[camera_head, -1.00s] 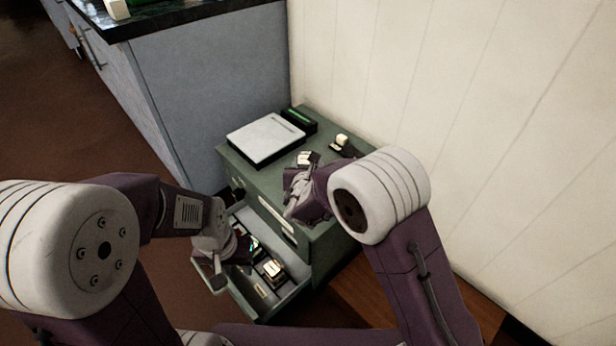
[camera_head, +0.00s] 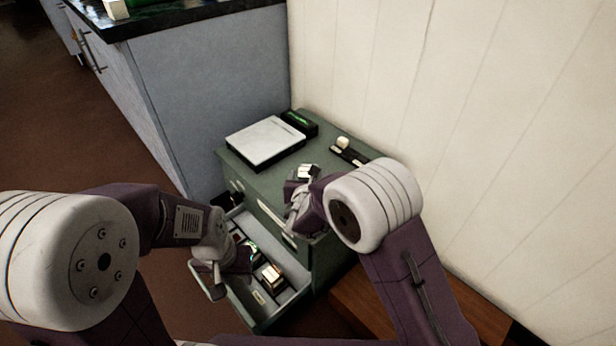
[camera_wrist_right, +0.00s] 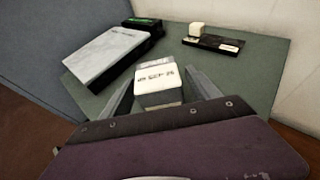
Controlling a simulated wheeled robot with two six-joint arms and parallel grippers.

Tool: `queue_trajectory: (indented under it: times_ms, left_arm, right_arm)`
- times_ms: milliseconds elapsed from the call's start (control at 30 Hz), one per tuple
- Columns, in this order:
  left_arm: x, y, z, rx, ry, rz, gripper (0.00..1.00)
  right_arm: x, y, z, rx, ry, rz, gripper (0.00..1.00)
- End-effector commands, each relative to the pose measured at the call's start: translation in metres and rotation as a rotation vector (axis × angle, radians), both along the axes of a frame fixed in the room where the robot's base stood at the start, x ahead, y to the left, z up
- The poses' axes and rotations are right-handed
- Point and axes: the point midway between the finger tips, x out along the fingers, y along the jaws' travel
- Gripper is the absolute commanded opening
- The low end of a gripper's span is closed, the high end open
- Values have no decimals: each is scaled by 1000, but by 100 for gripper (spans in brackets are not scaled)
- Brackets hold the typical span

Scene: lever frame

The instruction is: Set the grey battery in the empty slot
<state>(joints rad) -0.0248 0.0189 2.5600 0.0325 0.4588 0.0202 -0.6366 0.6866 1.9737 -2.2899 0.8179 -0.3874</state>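A grey battery (camera_wrist_right: 158,90) with a white printed label sits between the fingers of my right gripper (camera_wrist_right: 160,88). In the head view the battery (camera_head: 308,171) is above the green cabinet's top, at the tip of my right gripper (camera_head: 298,203), and moves with it. A black holder (camera_wrist_right: 212,43) lies on the cabinet top near the wall, with a pale block (camera_wrist_right: 197,30) standing at its left end. The holder also shows in the head view (camera_head: 350,155). My left gripper (camera_head: 208,278) is at the open drawer's front; its finger gap is unclear.
A flat white-topped device (camera_head: 265,142) and a black box with a green display (camera_head: 299,121) stand on the cabinet top (camera_head: 238,160). The open drawer (camera_head: 295,297) holds a pale and gold block (camera_head: 271,276) and dark items. A wall is at the right, a counter (camera_head: 205,90) behind.

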Motion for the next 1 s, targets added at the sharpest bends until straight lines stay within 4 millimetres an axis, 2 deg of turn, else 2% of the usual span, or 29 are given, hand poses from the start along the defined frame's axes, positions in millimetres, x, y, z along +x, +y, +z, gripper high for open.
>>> queue_trajectory:
  times_ms: [167,233,600,700,833,1000]
  left_arm:
    - [0,0,4,0,0,0,36]
    - [0,0,7,0,0,0,36]
    - [0,0,37,0,0,0,36]
    - [0,0,41,0,0,0,36]
    - [0,0,44,0,0,0,36]
    - [0,0,43,0,0,0,36]
  right_arm:
    - [0,0,4,0,0,0,71]
    - [-6,1,8,0,-1,1,71]
    - [-82,1,40,-1,1,4,71]
    - [-97,1,46,0,0,3,71]
    - [-108,0,49,0,0,1,71]
    - [-111,0,49,1,-1,0,71]
